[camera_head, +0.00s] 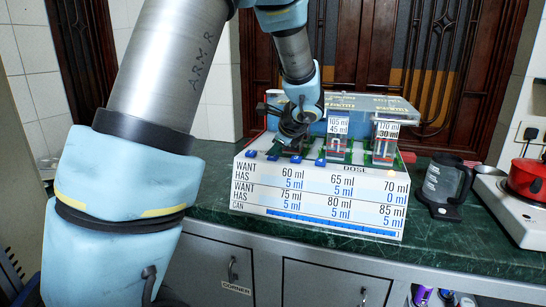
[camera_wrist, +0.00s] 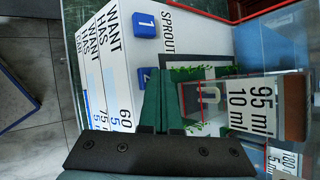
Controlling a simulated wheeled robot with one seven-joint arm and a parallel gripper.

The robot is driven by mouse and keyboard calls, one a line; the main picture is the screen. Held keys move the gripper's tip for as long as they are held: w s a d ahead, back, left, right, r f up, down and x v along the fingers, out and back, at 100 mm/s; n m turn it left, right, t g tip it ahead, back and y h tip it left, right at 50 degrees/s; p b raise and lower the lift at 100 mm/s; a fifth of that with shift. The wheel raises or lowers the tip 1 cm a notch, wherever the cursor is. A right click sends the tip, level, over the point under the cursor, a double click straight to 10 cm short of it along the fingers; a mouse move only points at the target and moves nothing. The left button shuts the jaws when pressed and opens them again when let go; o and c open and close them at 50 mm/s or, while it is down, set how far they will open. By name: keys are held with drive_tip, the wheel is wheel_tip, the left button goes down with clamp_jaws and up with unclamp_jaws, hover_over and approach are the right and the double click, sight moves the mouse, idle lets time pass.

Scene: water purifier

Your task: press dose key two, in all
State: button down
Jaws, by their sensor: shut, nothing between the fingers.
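The white dosing unit (camera_head: 318,197) stands on the counter, with blue dose keys along its front top edge. Its panel reads WANT 60, 65, 70 and HAS 5, 5, 0, then WANT 75, 80, 85 and HAS 5, 5, 5. In the wrist view blue key 1 (camera_wrist: 145,24) is clear. Blue dose key two (camera_wrist: 145,73) is partly hidden by my fingertips; it also shows in the head view (camera_head: 272,156). My gripper (camera_wrist: 162,85) is shut and empty, its tips right at key two. Whether they touch it I cannot tell.
Labelled pots stand behind the keys, one reading 95 ml and 10 ml (camera_wrist: 252,105), others 105 ml (camera_head: 338,125) and 110 ml (camera_head: 385,130). A clear cover (camera_head: 385,103) is over them. A dark jug (camera_head: 445,185) and red pot (camera_head: 527,178) stand at right.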

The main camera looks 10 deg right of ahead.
sight(275, 157)
idle(0.3)
drive_tip(key=shift+r+p, duration=0.7)
drive_tip(key=shift+r, duration=0.15)
wheel_tip(275, 157, up, 5)
drive_tip(key=p, duration=0.4)
drive_tip(key=shift+r, duration=0.1)
idle(0.4)
